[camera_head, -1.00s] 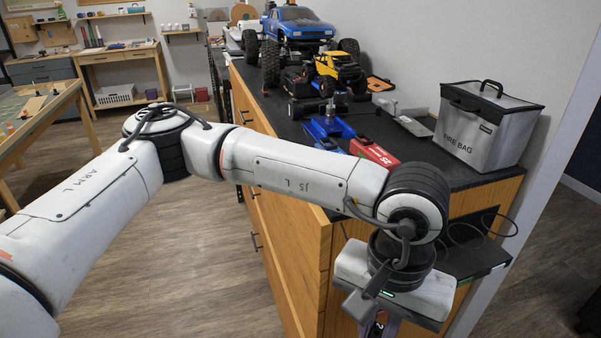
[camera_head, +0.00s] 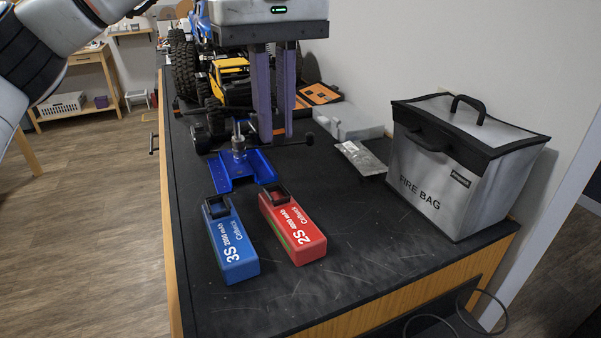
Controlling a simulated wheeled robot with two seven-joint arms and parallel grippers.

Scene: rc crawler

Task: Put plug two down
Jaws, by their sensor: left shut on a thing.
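My left gripper (camera_head: 276,138) hangs pointing down at the top middle, over the dark bench top and just behind the blue metal stand. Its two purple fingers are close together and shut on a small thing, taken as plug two. The plug itself is hidden between the fingers, so its shape and label cannot be made out. The fingertips look above the bench, clear of the batteries. My right gripper is not in view.
A blue 3S battery (camera_head: 229,240) and a red 2S battery (camera_head: 292,227) lie in front of the blue stand (camera_head: 240,172). A grey fire bag (camera_head: 458,170) stands right. A yellow crawler (camera_head: 232,80) stands behind. The front bench top (camera_head: 340,285) is clear.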

